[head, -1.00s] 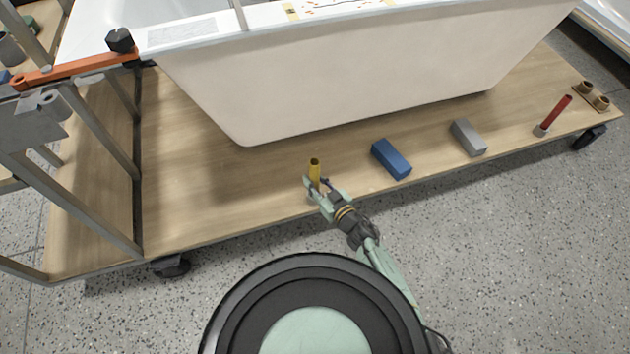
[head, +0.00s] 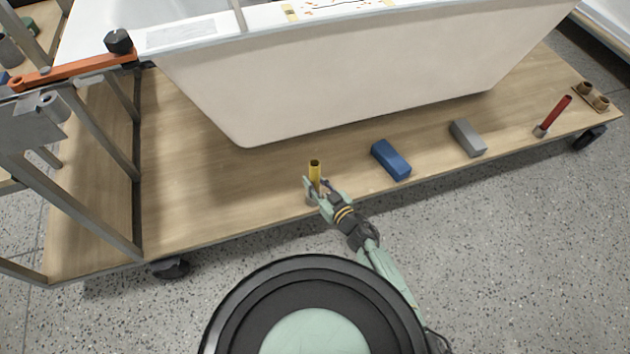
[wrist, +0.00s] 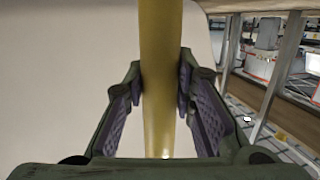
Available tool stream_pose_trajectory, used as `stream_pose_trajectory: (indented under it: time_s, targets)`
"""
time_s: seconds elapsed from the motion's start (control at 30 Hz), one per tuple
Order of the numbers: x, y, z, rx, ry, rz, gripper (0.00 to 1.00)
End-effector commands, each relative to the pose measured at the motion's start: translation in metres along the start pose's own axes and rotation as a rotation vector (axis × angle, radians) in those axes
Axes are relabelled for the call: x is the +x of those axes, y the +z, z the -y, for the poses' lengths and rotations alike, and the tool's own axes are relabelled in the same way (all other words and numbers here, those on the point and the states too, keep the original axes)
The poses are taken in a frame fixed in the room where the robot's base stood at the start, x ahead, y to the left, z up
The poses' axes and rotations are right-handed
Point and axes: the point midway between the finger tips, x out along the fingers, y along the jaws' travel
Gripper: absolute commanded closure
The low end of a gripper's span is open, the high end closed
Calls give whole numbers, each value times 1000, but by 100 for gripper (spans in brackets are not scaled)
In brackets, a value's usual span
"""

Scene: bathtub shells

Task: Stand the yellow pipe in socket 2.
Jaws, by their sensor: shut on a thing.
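The yellow pipe (head: 314,172) stands about upright near the front edge of the wooden platform. My gripper (head: 318,186) is shut on it. In the wrist view the pipe (wrist: 161,80) runs between the two finger pads of my gripper (wrist: 160,100). A small grey piece, perhaps a socket (head: 312,200), shows under the gripper at the pipe's lower end. My fingers hide the pipe's foot, so I cannot tell whether it sits inside. No socket number is readable.
A blue block (head: 391,160) and a grey block (head: 468,138) lie to the right on the platform (head: 200,205). The bathtub (head: 350,90) rises behind.

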Motion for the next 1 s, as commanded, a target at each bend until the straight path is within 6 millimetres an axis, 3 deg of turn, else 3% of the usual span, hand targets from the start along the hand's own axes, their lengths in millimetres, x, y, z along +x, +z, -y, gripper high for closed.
stream_pose_trajectory:
  time_s: [0.5, 1.0]
  targets:
    - [-3, -20, 2, 4, -2, 2, 100]
    - [-3, -22, 2, 2, -2, 1, 100]
